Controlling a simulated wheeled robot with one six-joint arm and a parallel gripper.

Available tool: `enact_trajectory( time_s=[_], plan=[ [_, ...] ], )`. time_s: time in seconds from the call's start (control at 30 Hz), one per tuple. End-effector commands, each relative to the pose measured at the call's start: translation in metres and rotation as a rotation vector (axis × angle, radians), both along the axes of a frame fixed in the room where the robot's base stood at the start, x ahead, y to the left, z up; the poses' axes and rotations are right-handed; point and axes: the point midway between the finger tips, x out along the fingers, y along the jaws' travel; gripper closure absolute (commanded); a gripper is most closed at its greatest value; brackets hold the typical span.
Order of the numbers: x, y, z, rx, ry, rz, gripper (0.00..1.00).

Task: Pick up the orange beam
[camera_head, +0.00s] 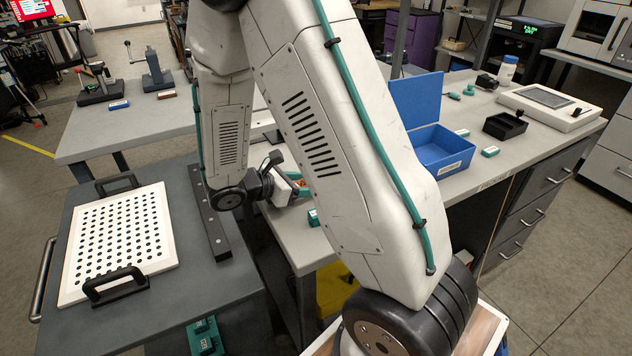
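My gripper (299,186) is over the near left part of the grey workbench, partly hidden behind my own white arm link. Its teal fingers show only in part, so I cannot tell whether they are open or shut. A small orange patch (300,182) shows at the fingers; it may be the orange beam. Its full shape is hidden, and I cannot tell whether it is held or lies behind the fingers.
A blue open-lidded box (440,152), a black tray (505,127) and a white device (548,105) stand on the workbench (470,182). A white perforated plate (120,240) with black handles lies on the left cart. A small teal block (313,217) is near the gripper.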

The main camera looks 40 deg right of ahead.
Motion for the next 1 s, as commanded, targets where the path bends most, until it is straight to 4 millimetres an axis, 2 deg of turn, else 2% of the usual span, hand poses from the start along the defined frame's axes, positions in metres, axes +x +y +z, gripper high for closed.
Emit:
enact_trajectory(
  time_s=[0.27,0.3,0.47,0.8,1.0],
  plan=[
    [-0.001,-0.005,-0.002,0.0,0.0,0.0,0.47],
    [-0.001,-0.005,-0.002,0.0,0.0,0.0,0.5],
    [-0.001,-0.005,-0.002,0.0,0.0,0.0,0.95],
    [-0.001,-0.005,0.0,0.0,-0.001,0.001,0.96],
    [0.0,-0.004,0.015,0.0,-0.004,0.002,0.96]
  ],
)
